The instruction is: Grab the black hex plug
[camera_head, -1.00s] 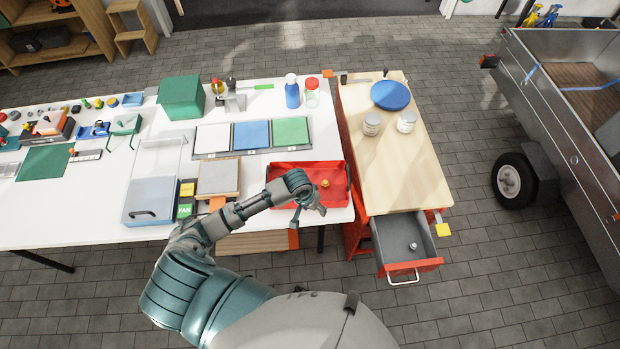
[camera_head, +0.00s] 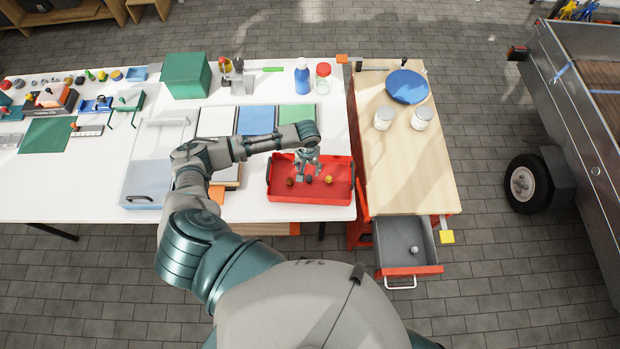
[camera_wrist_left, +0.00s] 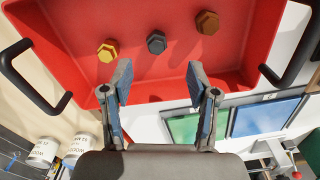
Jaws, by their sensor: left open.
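The black hex plug (camera_wrist_left: 157,42) lies in the red tray (camera_wrist_left: 160,15), between a yellow hex plug (camera_wrist_left: 107,51) and a brown hex plug (camera_wrist_left: 208,22). In the head view the black plug (camera_head: 308,180) is a small dark spot on the red tray (camera_head: 335,192)'s floor. My left gripper (camera_head: 308,172) is over the tray, pointing down. In the left wrist view its two fingers (camera_wrist_left: 160,88) are spread apart with nothing between them, and the black plug shows beyond the gap between the tips. My right gripper is not in view.
The tray has dark handles (camera_wrist_left: 35,75) at its ends. Blue and green panels (camera_head: 256,120) lie behind it. To the right is a wooden-topped cabinet (camera_head: 400,165) with an open drawer (camera_head: 405,245). Bottles (camera_head: 302,75) stand at the back.

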